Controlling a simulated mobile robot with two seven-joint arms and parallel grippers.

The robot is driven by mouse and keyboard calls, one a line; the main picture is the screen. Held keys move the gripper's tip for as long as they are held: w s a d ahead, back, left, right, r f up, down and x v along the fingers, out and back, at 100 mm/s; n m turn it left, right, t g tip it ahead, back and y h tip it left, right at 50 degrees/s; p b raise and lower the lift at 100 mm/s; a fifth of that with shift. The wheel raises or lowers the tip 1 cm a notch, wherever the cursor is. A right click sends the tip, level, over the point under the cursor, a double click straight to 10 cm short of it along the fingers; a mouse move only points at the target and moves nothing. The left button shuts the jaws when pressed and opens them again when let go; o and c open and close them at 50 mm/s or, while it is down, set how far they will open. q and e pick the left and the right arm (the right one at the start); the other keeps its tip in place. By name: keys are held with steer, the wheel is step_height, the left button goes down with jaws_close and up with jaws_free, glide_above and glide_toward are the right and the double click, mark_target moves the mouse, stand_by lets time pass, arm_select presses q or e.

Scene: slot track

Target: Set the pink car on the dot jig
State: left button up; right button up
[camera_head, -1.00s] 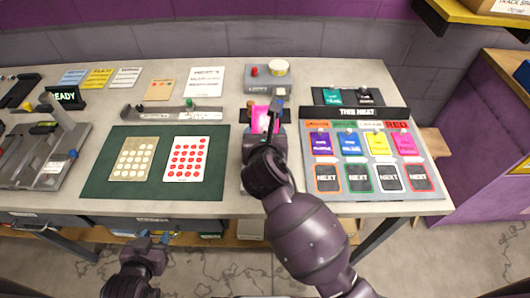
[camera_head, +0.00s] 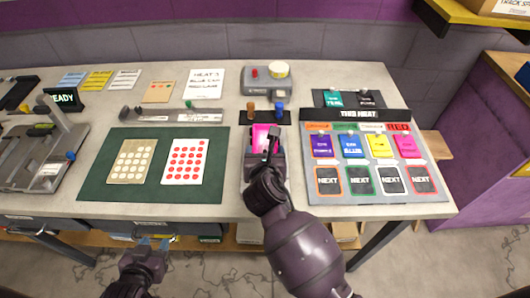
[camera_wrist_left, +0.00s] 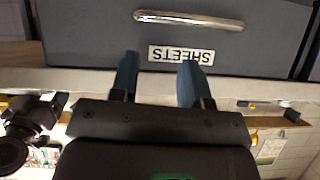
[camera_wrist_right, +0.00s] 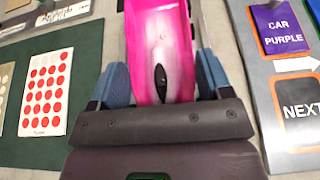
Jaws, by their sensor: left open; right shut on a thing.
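The pink car (camera_head: 263,132) is held in my right gripper (camera_head: 265,154), at the middle of the table. In the right wrist view the car (camera_wrist_right: 160,35) lies between the two blue fingers (camera_wrist_right: 162,82), its nose pointing away from the wrist. I cannot tell whether the car touches the table. Just beyond it is a black strip (camera_head: 265,116) with a brown post (camera_head: 250,110) and a blue post (camera_head: 280,110). No readable label shows which thing is the dot jig. My left gripper (camera_head: 152,242) is open and empty in front of the table, facing a drawer marked SHEETS (camera_wrist_left: 181,55).
A green mat (camera_head: 215,186) left of the car holds a white-dot sheet (camera_head: 132,160) and a red-dot sheet (camera_head: 185,161). A grey card board (camera_head: 436,197) stands close on the right. A grey box (camera_head: 262,88) with a red button is behind.

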steer(key=shift+f, duration=0.4)
steer(key=o, duration=1)
steer(key=shift+r, duration=0.1)
steer(key=shift+r, duration=0.25)
steer(key=p+v, duration=0.1)
steer(key=v, duration=1.1)
steer(key=shift+r, duration=0.2)
